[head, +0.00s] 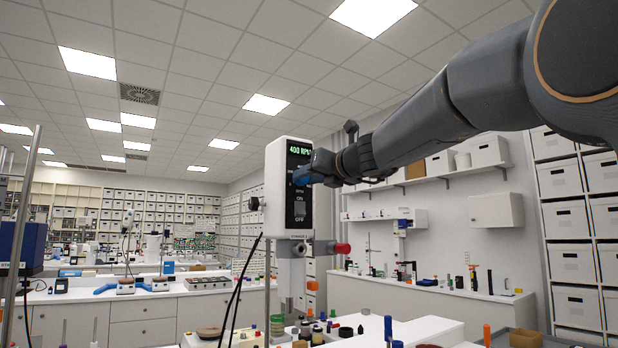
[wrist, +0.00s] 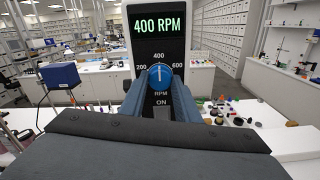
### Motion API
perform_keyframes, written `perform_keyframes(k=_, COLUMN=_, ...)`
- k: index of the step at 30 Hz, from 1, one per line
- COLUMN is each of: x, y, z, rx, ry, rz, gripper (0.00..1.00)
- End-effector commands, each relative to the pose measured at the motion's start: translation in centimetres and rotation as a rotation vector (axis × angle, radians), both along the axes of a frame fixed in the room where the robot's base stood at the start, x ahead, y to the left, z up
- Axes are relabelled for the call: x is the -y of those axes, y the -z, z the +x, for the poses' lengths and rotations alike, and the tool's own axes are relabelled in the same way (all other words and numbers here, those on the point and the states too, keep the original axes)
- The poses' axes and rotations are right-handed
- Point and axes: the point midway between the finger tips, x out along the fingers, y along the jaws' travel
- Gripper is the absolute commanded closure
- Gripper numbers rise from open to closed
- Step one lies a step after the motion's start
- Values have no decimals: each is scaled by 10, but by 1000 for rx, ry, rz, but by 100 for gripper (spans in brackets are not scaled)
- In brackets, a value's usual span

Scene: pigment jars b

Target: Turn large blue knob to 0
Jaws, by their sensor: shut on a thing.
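The large blue knob (wrist: 160,77) sits on the black front panel of a white overhead stirrer (head: 277,190). In the wrist view its white pointer line stands upright toward the 400 mark, with 200 at left and 600 at right. No 0 mark is readable. The green display (wrist: 158,26) reads 400 RPM. My gripper (wrist: 159,92) has one finger on each side of the knob and is shut on it. In the head view my gripper (head: 312,172) reaches the panel from the right and largely hides the knob.
An ON/OFF rocker switch (head: 300,211) sits on the panel below the knob. A red-ended knob (head: 342,248) sticks out at the stirrer's lower right. Several small jars (head: 318,335) stand on the bench below. Black cables (head: 240,290) hang left of the stirrer.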

Motion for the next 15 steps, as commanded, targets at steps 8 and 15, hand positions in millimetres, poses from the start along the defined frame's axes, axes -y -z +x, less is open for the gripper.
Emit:
perform_keyframes(k=8, x=0, y=1, z=0, rx=25, ry=0, rz=-36, gripper=93)
perform_keyframes(k=15, x=0, y=2, z=1, rx=104, ry=0, rz=-153, gripper=93)
